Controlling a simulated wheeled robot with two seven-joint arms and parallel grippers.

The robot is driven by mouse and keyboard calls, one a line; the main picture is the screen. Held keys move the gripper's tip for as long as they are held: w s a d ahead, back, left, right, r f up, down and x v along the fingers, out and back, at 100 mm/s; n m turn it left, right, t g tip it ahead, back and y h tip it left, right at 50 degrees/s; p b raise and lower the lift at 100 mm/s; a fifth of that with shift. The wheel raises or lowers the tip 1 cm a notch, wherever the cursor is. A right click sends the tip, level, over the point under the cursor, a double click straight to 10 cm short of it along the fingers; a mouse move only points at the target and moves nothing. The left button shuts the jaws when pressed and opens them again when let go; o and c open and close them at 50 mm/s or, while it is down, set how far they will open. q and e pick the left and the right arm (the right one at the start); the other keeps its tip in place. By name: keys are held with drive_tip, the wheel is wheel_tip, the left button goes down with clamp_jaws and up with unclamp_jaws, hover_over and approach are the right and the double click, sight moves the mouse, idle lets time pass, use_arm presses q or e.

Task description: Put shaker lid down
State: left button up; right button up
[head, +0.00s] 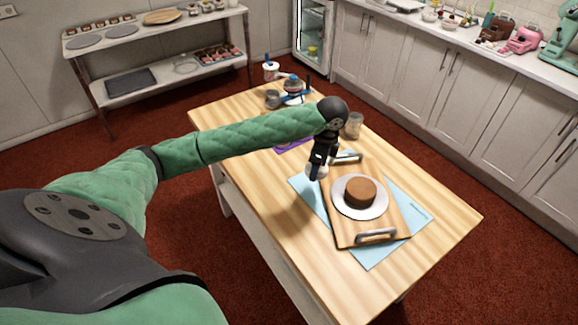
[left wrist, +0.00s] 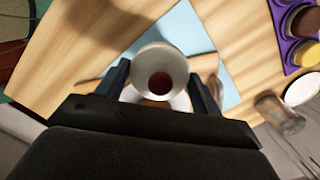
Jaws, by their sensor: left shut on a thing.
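My left gripper (head: 315,170) reaches over the table, just left of the wooden board. My right gripper is not in view.
A wooden board (head: 346,228) with metal handles lies on a blue mat (head: 369,255). It bears a white plate (head: 343,200) with a brown cake (head: 360,191). A purple tray (head: 291,147) is partly behind my arm. The table's front right (head: 440,220) is clear.

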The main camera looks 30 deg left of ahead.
use_arm(q)
drive_tip(key=a+m, duration=0.2)
drive_tip(key=shift+w+m, duration=0.3)
drive_tip(key=shift+m, duration=0.1)
drive_tip(key=shift+w+a+r+m+t, duration=0.15)
drive_tip(key=shift+a+m, duration=0.15)
drive_tip(key=shift+m, duration=0.25)
drive_tip(key=shift+w+a+m+t, duration=0.15)
drive_tip(key=shift+a+m, duration=0.15)
drive_tip(key=shift+m, duration=0.25)
drive_tip(key=p, duration=0.4)
hover_over(289, 165)
drive_tip(key=f, duration=0.7)
drive_tip(key=shift+d, duration=0.2)
wheel_tip(289, 165, down, 3)
drive_tip(key=shift+s+f+p, duration=0.1)
drive_tip(key=shift+p, duration=1.1)
drive_tip(key=shift+f, duration=0.45)
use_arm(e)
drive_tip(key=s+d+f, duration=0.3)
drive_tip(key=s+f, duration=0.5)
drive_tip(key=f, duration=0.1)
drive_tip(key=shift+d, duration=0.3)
use_arm(q)
drive_tip(key=shift+f, duration=0.1)
